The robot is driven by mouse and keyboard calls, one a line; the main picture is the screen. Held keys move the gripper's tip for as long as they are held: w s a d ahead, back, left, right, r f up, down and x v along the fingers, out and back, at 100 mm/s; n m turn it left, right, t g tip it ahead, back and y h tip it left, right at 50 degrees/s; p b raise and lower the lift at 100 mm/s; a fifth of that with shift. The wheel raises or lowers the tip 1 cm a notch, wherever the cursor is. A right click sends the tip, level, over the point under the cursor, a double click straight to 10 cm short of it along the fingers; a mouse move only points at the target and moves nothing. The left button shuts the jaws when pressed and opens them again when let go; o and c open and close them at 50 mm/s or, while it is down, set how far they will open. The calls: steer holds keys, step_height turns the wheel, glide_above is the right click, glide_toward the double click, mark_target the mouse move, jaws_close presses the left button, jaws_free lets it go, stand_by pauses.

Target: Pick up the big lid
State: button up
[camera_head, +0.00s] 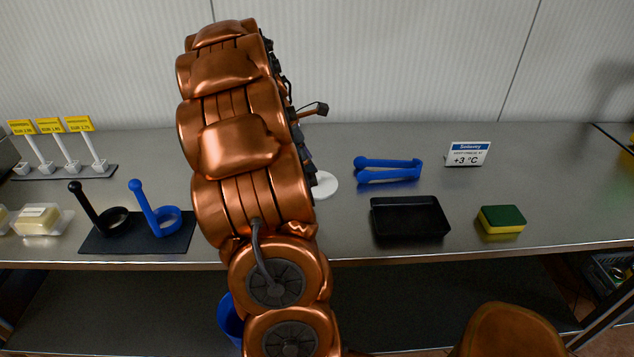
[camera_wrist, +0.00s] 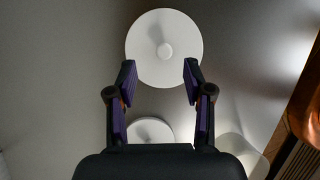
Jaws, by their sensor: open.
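In the wrist view, the big lid (camera_wrist: 145,32) is a round white disc with a small round knob in its middle. It lies flat on the grey counter, just beyond my fingertips. My gripper (camera_wrist: 160,76) is open and empty, its two purple-padded fingers either side of the lid's near part. A smaller white round lid (camera_wrist: 150,128) lies nearer the palm, partly hidden by the gripper. In the head view, part of a white disc (camera_head: 326,186) shows beside my arm; which lid it is I cannot tell. My arm hides the gripper there.
Blue tongs (camera_head: 388,169), a black tray (camera_head: 409,217), a sponge (camera_head: 502,219) and a temperature sign (camera_head: 468,154) stand to the right on the counter. A black mat (camera_head: 138,240) with a black and a blue ladle-like holder lies left. A pale shape (camera_wrist: 238,148) is near the right finger.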

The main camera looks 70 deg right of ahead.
mark_target(316, 176)
steer(key=shift+a+p+x, duration=0.15)
steer(key=shift+p+x, duration=0.15)
steer(key=shift+x, duration=1)
steer(key=shift+a+p+x, duration=0.1)
steer(key=shift+p+x, duration=0.2)
steer(key=shift+x, duration=1)
steer(key=c, duration=0.8)
